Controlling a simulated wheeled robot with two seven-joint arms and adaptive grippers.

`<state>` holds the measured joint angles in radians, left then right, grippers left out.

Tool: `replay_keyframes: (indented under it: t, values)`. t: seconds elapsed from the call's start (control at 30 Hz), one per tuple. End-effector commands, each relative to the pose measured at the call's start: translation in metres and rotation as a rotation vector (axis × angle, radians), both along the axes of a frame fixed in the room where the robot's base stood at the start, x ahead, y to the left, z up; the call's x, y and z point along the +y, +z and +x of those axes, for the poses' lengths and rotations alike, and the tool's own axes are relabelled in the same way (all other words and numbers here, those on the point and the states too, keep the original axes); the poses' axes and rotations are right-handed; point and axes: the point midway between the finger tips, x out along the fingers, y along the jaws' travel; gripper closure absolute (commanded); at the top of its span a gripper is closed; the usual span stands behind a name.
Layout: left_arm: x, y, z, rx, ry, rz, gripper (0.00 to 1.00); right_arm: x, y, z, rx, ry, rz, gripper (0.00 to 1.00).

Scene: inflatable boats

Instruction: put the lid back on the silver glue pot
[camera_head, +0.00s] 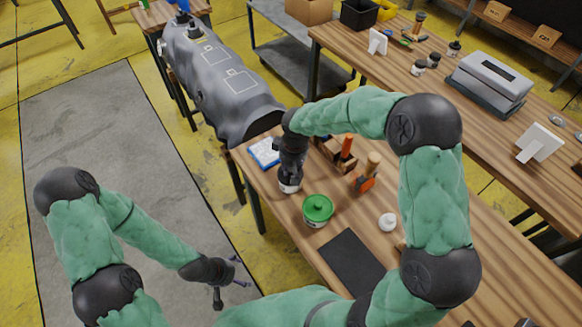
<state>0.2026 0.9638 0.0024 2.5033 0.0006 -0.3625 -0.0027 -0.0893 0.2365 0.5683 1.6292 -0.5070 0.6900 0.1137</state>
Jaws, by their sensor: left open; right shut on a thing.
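The silver glue pot (289,187) is a small pale and dark jar on the wooden bench, left of the green tin (318,210). My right gripper (290,171) points straight down at the top of the pot. It is shut on a small dark thing that looks like the lid, mostly hidden by the fingers. I cannot tell whether the lid touches the pot's rim. My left gripper (231,277) is open and empty, over the grey floor mat beside the bench's left edge.
A dark mat (351,262) and a white round thing (388,222) lie on the bench. Orange-handled tools (346,147) stand behind the pot, and a blue and white packet (264,152) lies beside it. A grey inflatable boat (215,80) lies beyond the bench.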

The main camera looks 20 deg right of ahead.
Motion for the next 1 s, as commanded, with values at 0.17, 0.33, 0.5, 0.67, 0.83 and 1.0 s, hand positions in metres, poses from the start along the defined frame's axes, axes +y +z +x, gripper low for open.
replay_keyframes:
  t: [0.17,0.33,0.5,0.67,0.83,1.0]
  values:
    - [0.0,-0.0003,0.0001,0.0,0.0,0.0,0.17,0.0,-0.0003,0.0,0.0,0.0,0.0,0.95]
    - [0.0,-0.0003,0.0,0.0,0.0,0.0,0.17,0.0,-0.0003,-0.0001,0.0,0.0,0.0,0.95]
    - [0.0,-0.0003,0.0,0.0,0.0,0.0,0.17,0.0,-0.0004,-0.0001,0.0,0.0,0.0,0.48]
    - [0.0,-0.0003,0.0,0.0,0.0,0.0,0.17,0.0,-0.0004,-0.0001,0.0,0.0,0.0,0.48]
    - [0.0,-0.0003,0.0001,0.0,0.0,0.0,0.17,0.0,-0.0005,-0.0002,0.0,0.0,0.0,0.25]
    - [0.0,-0.0003,0.0,0.0,0.0,0.0,0.17,0.0,-0.0004,-0.0002,0.0,0.0,0.0,0.25]
